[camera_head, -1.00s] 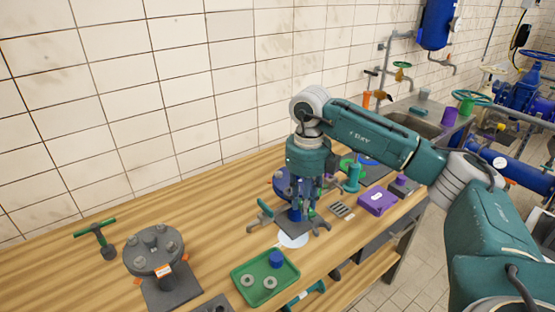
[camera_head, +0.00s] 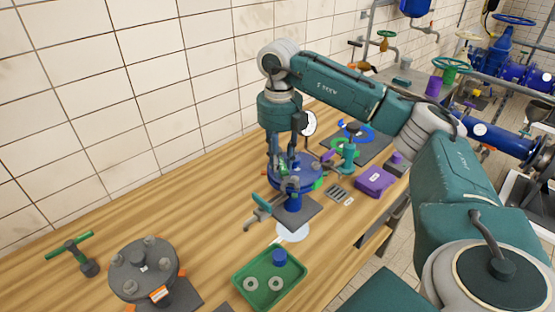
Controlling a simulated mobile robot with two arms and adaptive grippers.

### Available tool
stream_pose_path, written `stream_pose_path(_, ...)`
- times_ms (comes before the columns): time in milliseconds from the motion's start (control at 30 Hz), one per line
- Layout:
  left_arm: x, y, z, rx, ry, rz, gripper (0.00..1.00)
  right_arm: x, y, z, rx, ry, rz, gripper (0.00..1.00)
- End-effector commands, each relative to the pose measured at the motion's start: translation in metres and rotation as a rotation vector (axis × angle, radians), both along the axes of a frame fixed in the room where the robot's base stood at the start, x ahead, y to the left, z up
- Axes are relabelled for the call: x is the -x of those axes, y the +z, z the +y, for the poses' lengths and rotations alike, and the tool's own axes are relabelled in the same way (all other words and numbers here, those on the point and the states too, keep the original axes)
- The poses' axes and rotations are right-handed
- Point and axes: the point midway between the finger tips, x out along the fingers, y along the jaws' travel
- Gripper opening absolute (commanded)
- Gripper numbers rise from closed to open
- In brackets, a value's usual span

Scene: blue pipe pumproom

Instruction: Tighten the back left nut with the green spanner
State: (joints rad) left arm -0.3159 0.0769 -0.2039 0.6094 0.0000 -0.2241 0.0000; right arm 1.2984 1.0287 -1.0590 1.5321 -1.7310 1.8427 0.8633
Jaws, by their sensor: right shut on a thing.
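A T-shaped green-handled spanner (camera_head: 70,247) with a dark socket end lies on the wooden bench at the far left. My right gripper (camera_head: 285,168) points down at the round blue flange (camera_head: 305,184). The flange stands on a blue post over a dark base plate (camera_head: 295,217), with several nuts or bolt heads around its top. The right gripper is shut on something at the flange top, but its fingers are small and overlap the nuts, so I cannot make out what. The back left of the flange is hidden behind the gripper. My left gripper is not in view.
A grey flange (camera_head: 143,268) with bolts stands at the front left. A green tray (camera_head: 248,293) holds two washers and a blue piece. A teal-handled clamp-like tool (camera_head: 261,204) is beside the base plate. A purple box (camera_head: 375,181) and teal valve (camera_head: 347,155) are at right. The middle left bench is clear.

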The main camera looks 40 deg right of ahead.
Motion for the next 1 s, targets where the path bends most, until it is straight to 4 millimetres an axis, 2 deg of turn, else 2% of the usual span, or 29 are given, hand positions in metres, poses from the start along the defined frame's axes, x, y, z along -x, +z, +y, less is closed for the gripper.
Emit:
stream_pose_path(67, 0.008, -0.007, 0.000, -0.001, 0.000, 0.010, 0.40, 0.000, -0.008, 0.000, 0.000, 0.001, 0.000, 0.00)
stream_pose_path(167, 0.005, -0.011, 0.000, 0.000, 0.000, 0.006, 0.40, 0.000, -0.013, 0.000, 0.000, 0.001, 0.000, 0.00)
stream_pose_path(400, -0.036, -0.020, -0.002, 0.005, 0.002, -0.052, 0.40, 0.000, -0.028, 0.000, -0.001, 0.001, -0.001, 0.00)
stream_pose_path(467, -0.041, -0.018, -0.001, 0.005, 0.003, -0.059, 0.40, -0.001, -0.026, 0.000, -0.001, 0.001, -0.003, 0.00)
stream_pose_path(567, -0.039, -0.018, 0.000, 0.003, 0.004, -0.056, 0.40, 0.000, -0.026, 0.000, -0.001, 0.001, -0.001, 0.00)
stream_pose_path(833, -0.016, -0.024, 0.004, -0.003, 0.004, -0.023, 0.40, 0.000, -0.034, 0.001, -0.001, 0.001, -0.001, 0.00)
stream_pose_path(1000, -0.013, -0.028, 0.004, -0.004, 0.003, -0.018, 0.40, 0.000, -0.039, 0.001, -0.001, 0.001, -0.001, 0.00)
